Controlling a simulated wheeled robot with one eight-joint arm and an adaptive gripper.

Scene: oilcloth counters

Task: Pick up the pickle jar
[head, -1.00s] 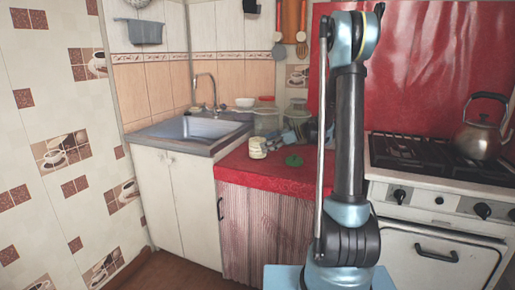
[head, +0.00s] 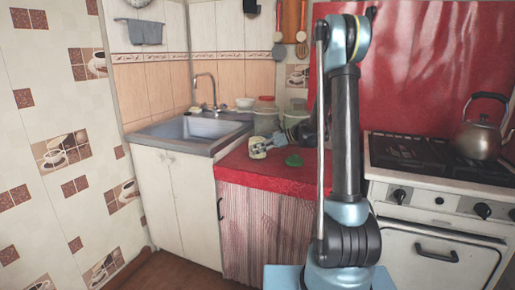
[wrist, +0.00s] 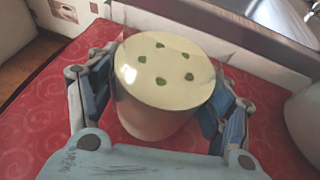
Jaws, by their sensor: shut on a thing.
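The pickle jar (head: 257,147) is a small cream jar on the red counter in the head view. In the wrist view the jar (wrist: 165,72) is large, with green spots on its pale round top. My gripper (head: 262,145) is shut on it, with one finger on each side. In the wrist view my gripper (wrist: 160,108) has its blue-grey fingers around the jar's body. The jar looks upright at the counter; I cannot tell whether its base touches. The fingertips are partly hidden by the jar.
A green object (head: 294,160) lies on the red counter (head: 262,178) to the right of the jar. Clear containers (head: 266,121) stand behind it. The sink (head: 190,130) is to the left. The stove (head: 420,152) with a kettle (head: 480,135) is to the right.

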